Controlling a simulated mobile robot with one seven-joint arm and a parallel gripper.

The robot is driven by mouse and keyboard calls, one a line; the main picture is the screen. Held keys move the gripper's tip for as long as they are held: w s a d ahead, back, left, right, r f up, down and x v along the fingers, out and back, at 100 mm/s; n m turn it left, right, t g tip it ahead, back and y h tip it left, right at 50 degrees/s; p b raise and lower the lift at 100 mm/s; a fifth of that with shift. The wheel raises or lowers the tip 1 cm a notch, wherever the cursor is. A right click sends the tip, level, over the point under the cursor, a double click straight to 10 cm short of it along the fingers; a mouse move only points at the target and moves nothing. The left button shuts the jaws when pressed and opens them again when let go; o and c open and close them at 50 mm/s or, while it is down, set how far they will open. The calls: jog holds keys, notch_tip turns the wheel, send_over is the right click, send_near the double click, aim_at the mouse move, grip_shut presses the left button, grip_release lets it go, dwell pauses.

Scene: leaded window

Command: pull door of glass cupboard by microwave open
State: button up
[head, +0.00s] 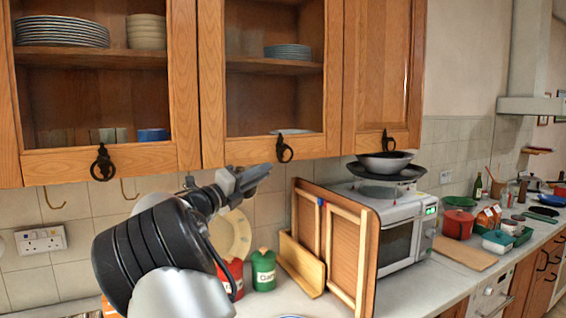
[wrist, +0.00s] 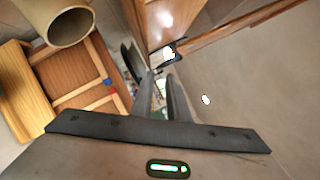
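The glass cupboard door (head: 240,152) nearest the microwave has an oak frame and appears shut. Plates show behind its pane. Its black ring handle (head: 284,149) hangs at the bottom right of the frame. My gripper (head: 268,170) is just below and left of this handle in the head view, pointing right, with nothing seen in it. In the wrist view my gripper (wrist: 160,78) shows two dark fingers with a gap between them. A dark fitting (wrist: 165,54) beyond the fingertips may be the handle; I cannot tell whether they touch. The microwave (head: 405,238) stands on the counter.
A black pan and bowl (head: 385,164) sit on top of the microwave, below the cupboards. A wooden framed board (head: 368,262) leans against the microwave's left side. Green and red canisters (head: 263,270) stand below my gripper. Another glass door (head: 100,160) is at left.

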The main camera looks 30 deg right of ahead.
aim_at(285, 162)
jog(key=p+x, duration=0.1)
jog(key=x, duration=0.8)
jog(key=shift+d, duration=0.35)
jog(key=shift+w, duration=0.1)
jog(key=shift+c, duration=0.5)
grip_shut()
jog(key=shift+r, duration=0.1)
dwell(0.3)
